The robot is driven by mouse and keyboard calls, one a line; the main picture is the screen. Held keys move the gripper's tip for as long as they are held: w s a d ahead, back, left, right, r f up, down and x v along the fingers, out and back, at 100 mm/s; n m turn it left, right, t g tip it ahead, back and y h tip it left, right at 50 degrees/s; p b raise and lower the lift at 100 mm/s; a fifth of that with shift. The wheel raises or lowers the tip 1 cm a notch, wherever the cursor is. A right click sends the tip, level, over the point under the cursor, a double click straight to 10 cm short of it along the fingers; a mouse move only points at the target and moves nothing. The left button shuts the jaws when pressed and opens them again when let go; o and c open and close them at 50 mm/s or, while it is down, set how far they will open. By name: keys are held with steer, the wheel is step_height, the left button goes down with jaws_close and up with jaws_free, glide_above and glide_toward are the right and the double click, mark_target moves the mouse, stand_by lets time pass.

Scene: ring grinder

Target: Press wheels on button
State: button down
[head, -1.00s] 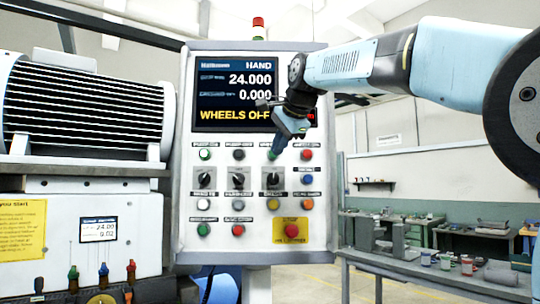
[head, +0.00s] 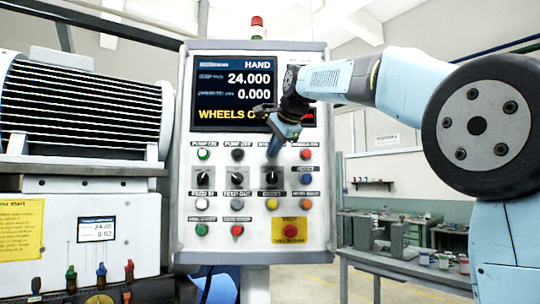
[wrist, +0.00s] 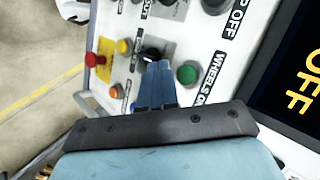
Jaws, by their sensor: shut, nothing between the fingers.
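The green wheels on button (wrist: 187,73) shows in the wrist view, with its label beside it partly cut by my wrist. In the head view the button is hidden behind my gripper (head: 272,157), whose tip is in the top button row of the control panel (head: 185,225). My gripper's blue fingers (wrist: 158,68) are shut and empty. In the wrist view their tips lie just left of the green button, close to a black selector knob (wrist: 151,54). I cannot tell whether the fingertips touch the panel.
The panel screen (head: 222,100) shows HAND and yellow wheels text, partly covered by my gripper. A red stop button on a yellow plate (head: 276,231) sits low on the panel. The grinder machine (head: 75,110) stands at left; a workbench (head: 400,265) stands at right.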

steer(key=shift+w, duration=1.25)
steer(key=shift+w, duration=0.1)
stand_by(1.1)
steer(key=shift+w+r, duration=0.1)
steer(key=shift+w, duration=0.25)
steer(key=shift+w, duration=0.55)
stand_by(0.8)
steer(key=shift+s, duration=0.95)
steer(key=shift+s, duration=0.1)
steer(key=s, duration=0.4)
steer(key=shift+s, duration=0.4)
